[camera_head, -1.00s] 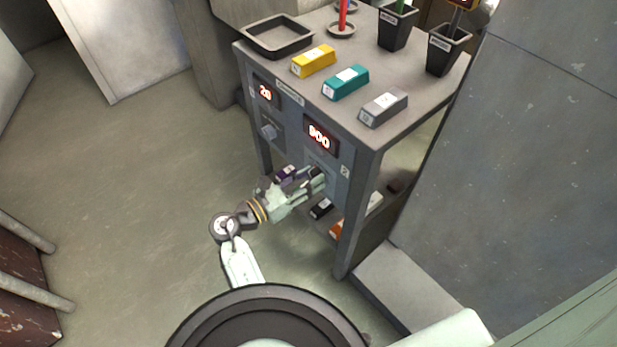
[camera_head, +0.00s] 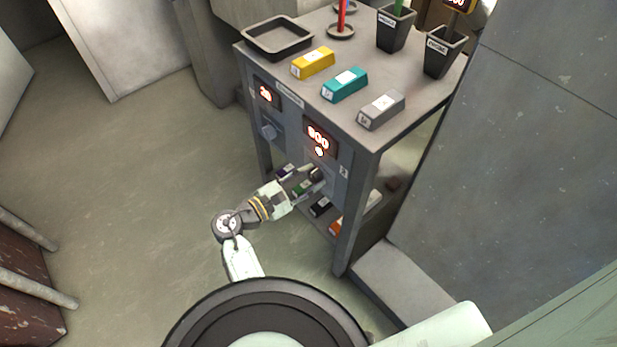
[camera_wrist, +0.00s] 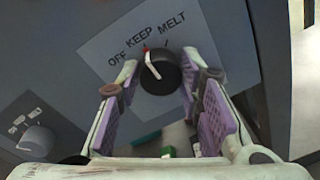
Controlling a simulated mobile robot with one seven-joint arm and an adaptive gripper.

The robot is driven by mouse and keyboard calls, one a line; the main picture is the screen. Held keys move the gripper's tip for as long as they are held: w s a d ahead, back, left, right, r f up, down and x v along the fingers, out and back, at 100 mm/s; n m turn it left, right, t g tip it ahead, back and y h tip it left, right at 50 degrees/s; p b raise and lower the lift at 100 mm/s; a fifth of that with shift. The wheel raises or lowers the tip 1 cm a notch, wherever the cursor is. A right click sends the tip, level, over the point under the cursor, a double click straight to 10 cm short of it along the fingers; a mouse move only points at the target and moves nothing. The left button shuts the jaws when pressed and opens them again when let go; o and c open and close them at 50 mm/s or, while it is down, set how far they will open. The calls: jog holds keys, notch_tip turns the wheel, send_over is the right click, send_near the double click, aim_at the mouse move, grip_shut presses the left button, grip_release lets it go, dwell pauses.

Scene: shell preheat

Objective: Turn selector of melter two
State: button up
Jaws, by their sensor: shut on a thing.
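The selector of melter two (camera_wrist: 165,75) is a round dark knob with a white pointer line and a red tip. It sits on a grey plate marked OFF, KEEP and MELT in the wrist view. The red tip points near KEEP. My gripper (camera_wrist: 160,80) is shut on this knob, with one fingertip on either side. In the head view my gripper (camera_head: 312,175) reaches the front panel below the right display (camera_head: 319,137), which reads about 900 with a lit dot under it. The fingers mostly hide the knob there.
Another knob (camera_head: 268,131) sits under the left display (camera_head: 265,93), which reads about 20. The bench top (camera_head: 345,48) holds a black tray (camera_head: 278,52), yellow, teal and grey bars, and dark cups. Several bars lie on the lower shelf. A grey wall stands close on the right.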

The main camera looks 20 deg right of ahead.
jog(key=shift+m, duration=0.4)
jog(key=o, duration=1.2)
jog(key=v, duration=1.2)
